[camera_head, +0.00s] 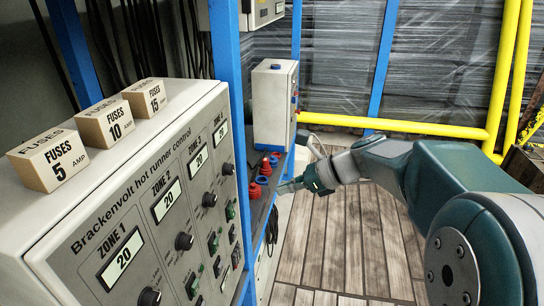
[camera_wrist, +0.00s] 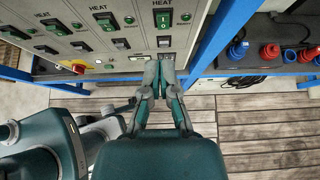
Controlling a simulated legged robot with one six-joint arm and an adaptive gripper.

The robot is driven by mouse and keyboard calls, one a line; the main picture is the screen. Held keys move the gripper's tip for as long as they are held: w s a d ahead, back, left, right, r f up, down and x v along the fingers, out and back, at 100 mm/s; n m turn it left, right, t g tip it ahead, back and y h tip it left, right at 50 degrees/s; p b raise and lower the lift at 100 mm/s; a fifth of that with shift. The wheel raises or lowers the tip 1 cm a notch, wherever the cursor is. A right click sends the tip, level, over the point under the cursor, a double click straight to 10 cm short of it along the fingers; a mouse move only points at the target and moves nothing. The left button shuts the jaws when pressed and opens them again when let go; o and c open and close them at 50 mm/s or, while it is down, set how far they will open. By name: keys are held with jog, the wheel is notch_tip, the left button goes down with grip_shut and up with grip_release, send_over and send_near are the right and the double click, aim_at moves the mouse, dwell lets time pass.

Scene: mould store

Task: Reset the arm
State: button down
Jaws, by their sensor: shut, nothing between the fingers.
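My gripper (camera_wrist: 159,78) is shut and empty in the wrist view. Its fingertips point at the lower edge of the control panel (camera_wrist: 100,22), below a row of HEAT switches; I cannot tell whether they touch it. In the head view my gripper (camera_head: 288,187) is small, at the end of my teal arm, beside the front edge of the blue-framed shelf.
Boxes of fuses (camera_head: 102,123) sit on the cabinet. Red and blue connectors (camera_head: 264,170) stand on the shelf near my gripper, by a smaller grey box (camera_head: 272,105). A yellow rail (camera_head: 400,126) runs behind. The plank floor (camera_head: 340,240) is clear.

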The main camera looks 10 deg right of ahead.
jog(key=s+d+f+n+h, duration=0.1)
jog(key=s+d+n+h, duration=0.1)
jog(key=s+n, duration=0.5)
jog(key=s+d+n+t+h, duration=0.1)
jog(key=s+d+n+h, duration=0.1)
jog(key=s+n+h, duration=0.3)
jog(key=s+d+f+n+h, duration=0.1)
jog(key=s+n+h, duration=0.2)
jog(key=s+n, duration=0.7)
jog(key=shift+d+f+t+h, duration=0.35)
jog(key=shift+d+t+h, duration=0.05)
jog(key=shift+a, duration=0.1)
